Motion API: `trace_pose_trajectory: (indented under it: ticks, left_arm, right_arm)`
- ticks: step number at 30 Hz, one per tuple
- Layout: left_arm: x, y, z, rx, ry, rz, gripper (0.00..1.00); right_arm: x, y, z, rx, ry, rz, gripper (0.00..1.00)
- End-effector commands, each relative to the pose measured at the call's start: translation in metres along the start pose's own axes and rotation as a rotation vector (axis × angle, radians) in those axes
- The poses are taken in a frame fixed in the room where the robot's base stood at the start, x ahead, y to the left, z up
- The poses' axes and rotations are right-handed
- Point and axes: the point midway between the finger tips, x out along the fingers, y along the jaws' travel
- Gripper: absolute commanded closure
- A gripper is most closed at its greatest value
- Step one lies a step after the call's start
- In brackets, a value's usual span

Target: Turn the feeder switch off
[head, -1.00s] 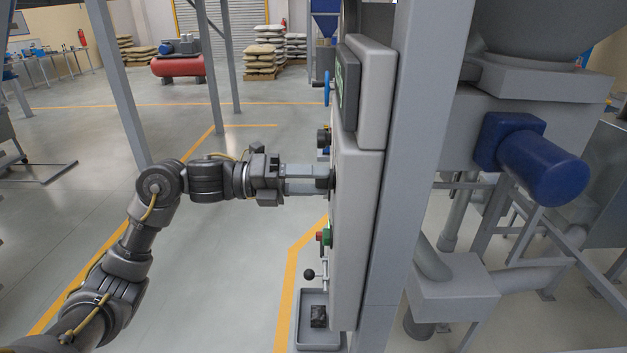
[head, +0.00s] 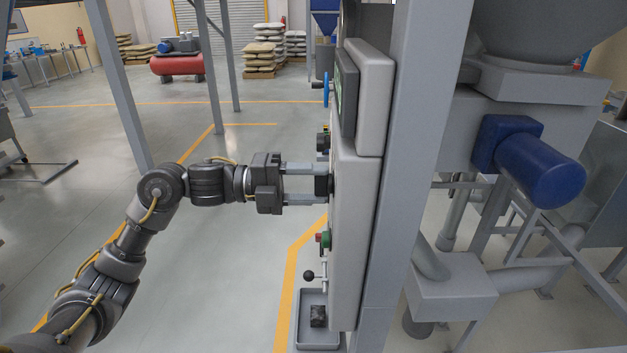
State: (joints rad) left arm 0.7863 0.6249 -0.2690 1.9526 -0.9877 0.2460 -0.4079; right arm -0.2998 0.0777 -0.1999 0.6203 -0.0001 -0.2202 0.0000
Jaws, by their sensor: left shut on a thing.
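The grey control cabinet (head: 352,225) stands on a post and shows nearly edge-on, its front facing left. My left gripper (head: 319,184) reaches level to that front from the left. Its two pale fingers lie one above the other and are shut on a dark knob (head: 323,186), which looks to be the feeder switch. The fingers partly hide the knob, and its markings cannot be read. Another dark knob (head: 322,141) sits higher on the front. My right gripper is not in view.
Below the gripper are a red and green button pair (head: 324,239) and a ball-ended lever (head: 309,275). A tray (head: 318,343) holding a dark block sits at the bottom. A dark-faced display box (head: 360,95) juts out above.

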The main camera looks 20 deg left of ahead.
Motion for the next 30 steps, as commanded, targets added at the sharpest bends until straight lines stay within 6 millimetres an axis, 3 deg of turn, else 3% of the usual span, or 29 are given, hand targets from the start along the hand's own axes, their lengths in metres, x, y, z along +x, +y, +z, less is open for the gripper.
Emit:
trace_pose_trajectory:
  ticks: [15,30]
  left_arm:
    - [0.0,-0.004,0.0,-0.437,0.0,0.002,0.74]
    - [0.0,-0.002,0.001,-0.609,0.0,0.003,0.74]
  right_arm:
    - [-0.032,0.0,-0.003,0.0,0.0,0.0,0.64]
    - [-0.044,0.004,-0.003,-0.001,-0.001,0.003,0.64]
